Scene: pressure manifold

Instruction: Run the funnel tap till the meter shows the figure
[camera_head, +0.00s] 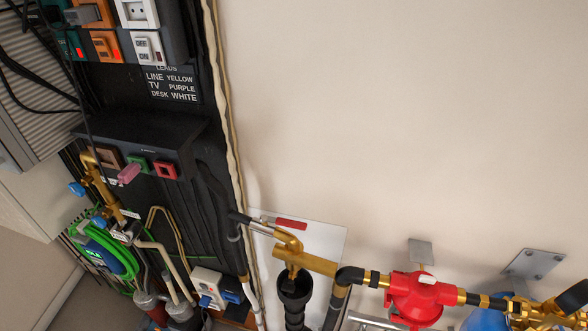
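A red round-bodied fitting (416,298) sits in line on the pipe to the right. No meter reading or target figure can be made out. Neither gripper is in view.
Sockets and a leads sign (172,84) fill the dark panel at left. A green hose reel (100,256) and other brass taps (97,180) are lower left. The upper right wall is bare.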

